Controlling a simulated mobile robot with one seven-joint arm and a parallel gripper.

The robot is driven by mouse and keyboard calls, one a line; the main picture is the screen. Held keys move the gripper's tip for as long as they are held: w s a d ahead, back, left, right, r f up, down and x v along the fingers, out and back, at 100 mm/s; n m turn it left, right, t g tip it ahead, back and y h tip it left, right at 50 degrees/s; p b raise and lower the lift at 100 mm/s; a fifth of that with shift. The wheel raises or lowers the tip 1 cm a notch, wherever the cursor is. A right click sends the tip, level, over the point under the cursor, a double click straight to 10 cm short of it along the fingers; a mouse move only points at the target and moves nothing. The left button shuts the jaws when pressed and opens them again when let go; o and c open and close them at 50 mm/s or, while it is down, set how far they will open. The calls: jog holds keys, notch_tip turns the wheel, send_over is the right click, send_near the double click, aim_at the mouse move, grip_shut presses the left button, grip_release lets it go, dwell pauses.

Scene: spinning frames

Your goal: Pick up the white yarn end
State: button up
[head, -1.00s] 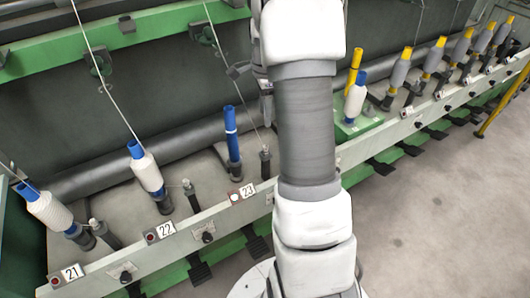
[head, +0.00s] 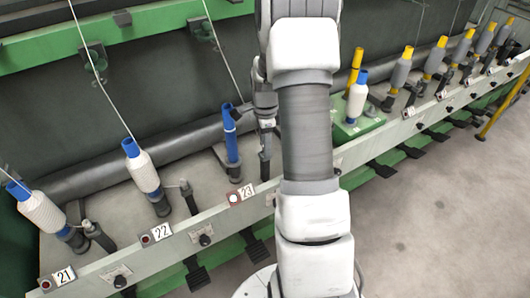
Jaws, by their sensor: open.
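My gripper (head: 265,124) hangs down by station 23, just right of its blue tube (head: 232,148). It is open, and its fingers are small and dark here. The blue tube stands upright on its spindle with almost no white yarn on it. A thin white yarn (head: 222,52) runs down from the green rail towards my gripper. Its lower end is lost beside the gripper, so I cannot make out the loose yarn end or whether it touches the fingers.
White bobbins stand at station 22 (head: 143,172) and station 21 (head: 44,212), with yarns running up. A green box (head: 352,129) right of my arm carries a white bobbin (head: 357,100) and a yellow tube (head: 354,66). Grey bobbins (head: 400,72) line the right. The floor (head: 430,215) is clear.

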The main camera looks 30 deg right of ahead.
grip_shut()
jog(key=shift+r, duration=0.1)
